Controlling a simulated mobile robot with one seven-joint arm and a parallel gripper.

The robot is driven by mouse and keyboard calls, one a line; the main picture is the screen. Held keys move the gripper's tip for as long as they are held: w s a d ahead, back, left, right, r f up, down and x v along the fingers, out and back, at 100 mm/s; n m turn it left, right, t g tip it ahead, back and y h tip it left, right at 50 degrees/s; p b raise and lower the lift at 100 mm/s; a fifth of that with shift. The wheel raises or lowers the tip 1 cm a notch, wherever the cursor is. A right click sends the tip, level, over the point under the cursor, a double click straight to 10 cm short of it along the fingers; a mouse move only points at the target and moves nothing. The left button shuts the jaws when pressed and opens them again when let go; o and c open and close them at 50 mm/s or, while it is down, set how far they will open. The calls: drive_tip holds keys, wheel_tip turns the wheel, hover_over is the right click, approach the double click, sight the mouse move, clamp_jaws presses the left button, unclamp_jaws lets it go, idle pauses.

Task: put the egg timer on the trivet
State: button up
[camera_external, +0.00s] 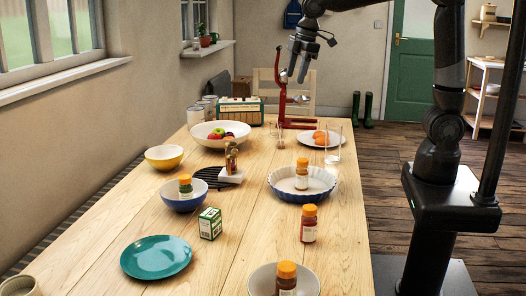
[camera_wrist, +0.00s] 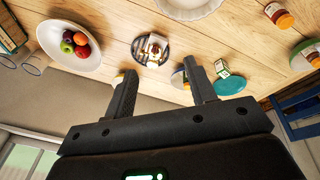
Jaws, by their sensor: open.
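The trivet (camera_external: 207,174) is a dark, round, slatted piece on the table's middle; it also shows in the wrist view (camera_wrist: 139,48). A white block (camera_external: 231,176) stands at its right edge, seeming to overlap it. A small upright brown and amber thing (camera_external: 231,157) stands on or just behind the block; it may be the egg timer, but it is too small to be sure. My gripper (camera_external: 296,76) is open and empty, high above the far half of the table. In the wrist view its fingers (camera_wrist: 160,72) point toward the trivet area.
A fruit bowl (camera_external: 204,141), a yellow bowl (camera_external: 164,164) and a blue bowl (camera_external: 184,204) holding a jar are near the trivet. A blue-rimmed dish (camera_external: 318,194) with a jar is to the right. A tall red device (camera_external: 282,95) rises under my gripper.

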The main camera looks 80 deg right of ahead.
drive_tip(key=s+d+f+m+t, duration=0.1)
drive_tip(key=s+m, duration=0.2)
drive_tip(key=s, duration=0.9)
drive_tip(key=s+f+m+t, duration=0.1)
drive_tip(key=s+m, duration=0.3)
drive_tip(key=s, duration=0.8)
drive_tip(key=shift+s+d+f+t, duration=0.15)
drive_tip(key=shift+d+f+t, duration=0.25)
